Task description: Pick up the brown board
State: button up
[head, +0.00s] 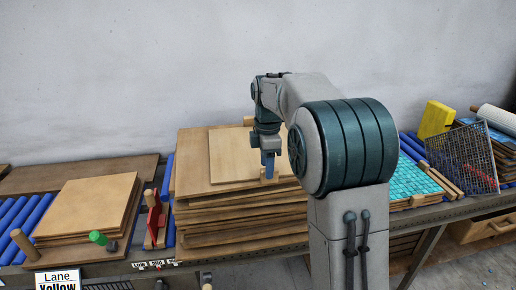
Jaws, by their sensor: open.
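A tall stack of brown boards (200,185) lies on the bench in the middle of the head view. A smaller, lighter brown board (231,156) lies flat on top of it. My gripper (268,172) points down over the right part of this stack, beside the smaller board's right side. It is open, and I see nothing held in it. My arm hides the right part of the stack. The gap between the fingertips and the boards is too small to judge.
A lower board stack (90,205) lies at left among blue rollers (35,212). Teal mosaic sheets (415,180), a wire grid (463,157) and a yellow block (435,119) are at right.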

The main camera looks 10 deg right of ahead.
jog(key=shift+f, duration=1.35)
grip_shut()
jog(key=shift+r, duration=0.1)
